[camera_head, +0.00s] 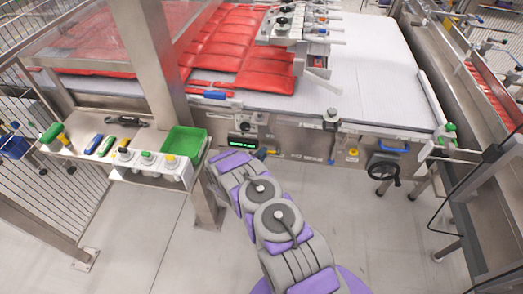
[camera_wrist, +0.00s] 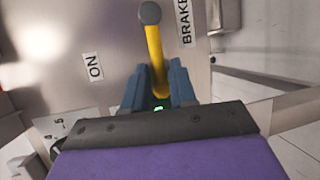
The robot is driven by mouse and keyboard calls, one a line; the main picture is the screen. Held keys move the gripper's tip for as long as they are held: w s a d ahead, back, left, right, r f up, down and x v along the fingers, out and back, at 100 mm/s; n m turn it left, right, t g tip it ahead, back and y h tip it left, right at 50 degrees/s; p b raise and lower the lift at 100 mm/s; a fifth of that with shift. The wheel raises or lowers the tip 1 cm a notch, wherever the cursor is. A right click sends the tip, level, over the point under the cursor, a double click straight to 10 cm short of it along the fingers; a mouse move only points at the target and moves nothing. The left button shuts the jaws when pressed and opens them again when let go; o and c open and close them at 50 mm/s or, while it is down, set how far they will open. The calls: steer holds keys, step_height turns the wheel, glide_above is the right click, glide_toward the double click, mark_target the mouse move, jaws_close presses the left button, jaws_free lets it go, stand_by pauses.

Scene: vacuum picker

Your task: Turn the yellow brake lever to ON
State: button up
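The yellow brake lever (camera_wrist: 156,50) with a grey round knob stands on a metal panel in the wrist view. Its knob is at the top, its shaft leaning slightly. The ON label (camera_wrist: 93,66) is to its left and the BRAKE label (camera_wrist: 184,20) to its upper right. My gripper (camera_wrist: 160,82) has its two blue fingers close against both sides of the lever's lower shaft and appears shut on it. The fingers and palm hide the lever's lower end. In the head view, my gripper (camera_head: 260,154) is at the machine's front panel, where the lever is barely distinguishable.
A conveyor with red packs (camera_head: 225,45) lies above the panel. A green bin (camera_head: 183,143) and a shelf of tools stand left, beside a metal post (camera_head: 205,205). A black handwheel (camera_head: 383,170) is to the right. The floor in front is clear.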

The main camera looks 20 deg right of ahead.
steer(key=shift+w+d+f, duration=0.15)
steer(key=shift+d, duration=0.75)
steer(key=shift+a, duration=0.1)
steer(key=c, duration=0.3)
steer(key=shift+a, duration=0.25)
jaws_close()
